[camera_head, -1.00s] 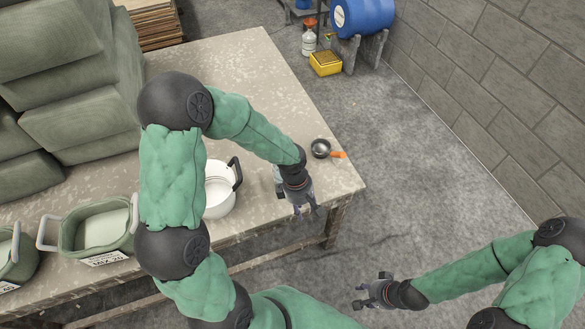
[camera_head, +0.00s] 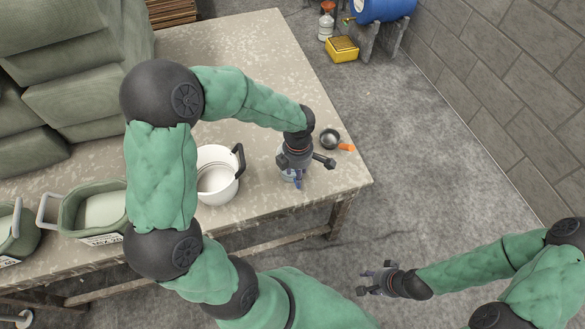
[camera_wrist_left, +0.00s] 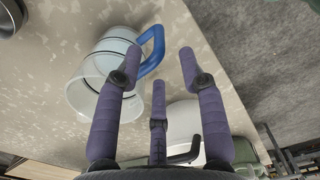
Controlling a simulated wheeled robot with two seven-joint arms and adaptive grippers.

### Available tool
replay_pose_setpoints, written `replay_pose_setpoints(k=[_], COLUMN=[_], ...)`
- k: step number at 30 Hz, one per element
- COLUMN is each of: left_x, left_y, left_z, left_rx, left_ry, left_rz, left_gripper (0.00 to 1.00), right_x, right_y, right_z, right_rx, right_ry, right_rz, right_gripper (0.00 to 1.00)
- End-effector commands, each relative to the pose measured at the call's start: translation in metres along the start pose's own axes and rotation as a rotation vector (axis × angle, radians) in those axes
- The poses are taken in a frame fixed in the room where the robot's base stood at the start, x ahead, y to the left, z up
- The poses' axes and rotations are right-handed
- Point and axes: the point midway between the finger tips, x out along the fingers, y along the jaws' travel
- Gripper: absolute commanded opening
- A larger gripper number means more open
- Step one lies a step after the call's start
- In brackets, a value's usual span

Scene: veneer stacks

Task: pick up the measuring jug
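The measuring jug (camera_wrist_left: 92,88) is clear with a blue handle (camera_wrist_left: 152,50) and lies in the left of the left wrist view, on the table. In the head view it is mostly hidden under my left gripper (camera_head: 297,168), near the table's front right corner. In the left wrist view, my left gripper's (camera_wrist_left: 160,70) three purple fingers are spread and empty, with the handle just beyond the fingertips. Whether a finger touches it I cannot tell. My right gripper (camera_head: 372,281) is off the table at the lower right, its fingers apart and empty.
A white pot (camera_head: 228,190) with a black handle stands left of the jug. A small dark pan (camera_head: 330,138) with an orange handle lies to its right. Green tubs (camera_head: 72,228) and stacked green sacks (camera_head: 80,95) fill the left.

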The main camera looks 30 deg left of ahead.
Motion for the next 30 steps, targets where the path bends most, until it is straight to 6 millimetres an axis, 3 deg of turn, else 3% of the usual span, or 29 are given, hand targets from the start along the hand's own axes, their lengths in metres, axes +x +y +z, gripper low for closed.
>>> replay_pose_setpoints(k=[5,15,22,23,27,30], left_x=[0.011,0.054,0.055,0.055,0.055,0.055], left_y=[-0.001,-0.003,-0.002,-0.002,-0.002,-0.002], left_z=[0.002,0.006,0.006,0.006,0.006,0.006], left_rx=[0.002,0.001,0.001,0.001,0.001,0.001], left_ry=[0.0,-0.001,-0.002,-0.002,-0.002,-0.002], left_rz=[0.0,-0.002,0.0,0.0,0.0,0.0], left_gripper=[0.4,0.4,0.4,0.37,0.0,0.0], right_x=[0.005,0.024,0.023,0.023,0.023,0.023], right_y=[0.002,0.008,0.008,0.008,0.008,0.008], right_z=[0.0,-0.001,-0.001,-0.001,-0.001,-0.001], right_rx=[0.0,0.0,0.0,0.0,0.0,0.0], right_ry=[0.0,0.0,0.0,0.0,0.001,0.0], right_rz=[0.0,0.0,0.0,0.0,0.0,0.0], right_gripper=[0.4,0.4,0.4,0.4,0.4,0.4])
